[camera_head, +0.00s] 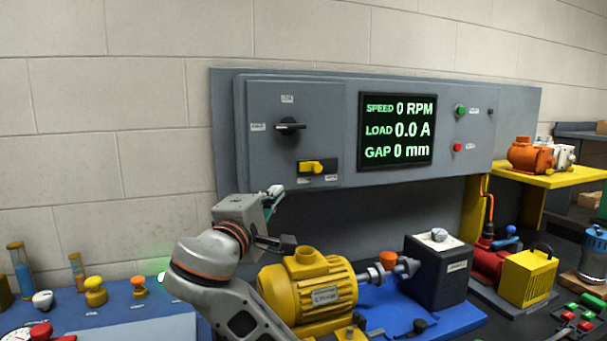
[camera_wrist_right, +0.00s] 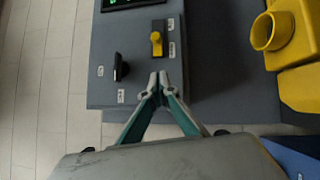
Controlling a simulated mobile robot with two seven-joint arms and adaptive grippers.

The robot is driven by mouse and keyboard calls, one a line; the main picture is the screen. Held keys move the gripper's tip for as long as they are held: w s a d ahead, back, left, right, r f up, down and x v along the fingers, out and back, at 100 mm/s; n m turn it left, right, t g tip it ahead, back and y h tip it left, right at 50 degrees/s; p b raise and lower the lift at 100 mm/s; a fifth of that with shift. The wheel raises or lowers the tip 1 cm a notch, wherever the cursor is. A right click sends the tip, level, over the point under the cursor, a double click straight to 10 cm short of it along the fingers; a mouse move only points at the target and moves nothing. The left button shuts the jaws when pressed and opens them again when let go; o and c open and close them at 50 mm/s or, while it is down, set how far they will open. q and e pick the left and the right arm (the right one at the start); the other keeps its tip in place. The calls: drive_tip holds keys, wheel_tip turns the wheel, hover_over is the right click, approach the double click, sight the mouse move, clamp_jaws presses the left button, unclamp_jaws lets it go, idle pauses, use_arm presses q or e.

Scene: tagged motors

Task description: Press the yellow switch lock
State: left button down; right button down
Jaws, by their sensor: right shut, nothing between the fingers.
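The yellow switch lock (camera_head: 312,167) sits on the left part of the grey control panel, below and right of a black rotary knob (camera_head: 290,126). In the right wrist view the yellow switch lock (camera_wrist_right: 156,44) lies beyond the fingertips, and the black knob (camera_wrist_right: 121,67) is to its left. My right gripper (camera_head: 272,191) is below and left of the lock in the head view, apart from it. In the wrist view my right gripper (camera_wrist_right: 158,82) has its fingertips together, with nothing between them. My left gripper is not in view.
A display (camera_head: 397,130) and green and red buttons are on the panel's right part. A yellow motor (camera_head: 308,287) stands below the panel, beside my right arm. A black block (camera_head: 437,272) stands right of the motor. The space just before the lock looks clear.

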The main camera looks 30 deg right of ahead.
drive_tip(key=p, duration=0.1)
approach(311, 167)
drive_tip(key=x, duration=0.4)
drive_tip(key=shift+w+a, duration=0.1)
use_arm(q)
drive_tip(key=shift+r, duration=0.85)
use_arm(e)
drive_tip(key=shift+d, duration=0.35)
